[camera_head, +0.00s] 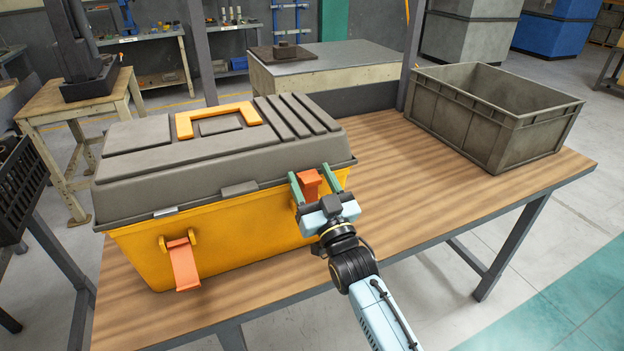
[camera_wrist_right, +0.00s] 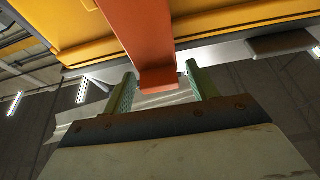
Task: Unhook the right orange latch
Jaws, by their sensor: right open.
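The yellow toolbox (camera_head: 215,245) with a dark grey lid (camera_head: 190,165) stands on the wooden table. Its right orange latch (camera_head: 309,183) is at the front right, up against the lid edge. My right gripper (camera_head: 316,180) is open, with its green fingers on either side of that latch. In the right wrist view the orange latch (camera_wrist_right: 150,50) reaches down between the fingers of the gripper (camera_wrist_right: 160,88), with gaps visible beside it. The left orange latch (camera_head: 183,265) hangs down, away from the lid. My left gripper is not in view.
A grey open crate (camera_head: 490,112) stands at the right end of the table (camera_head: 400,200). The table is bare between toolbox and crate. An orange handle (camera_head: 218,118) lies on the lid. A black press (camera_head: 85,55) stands on a small bench behind left.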

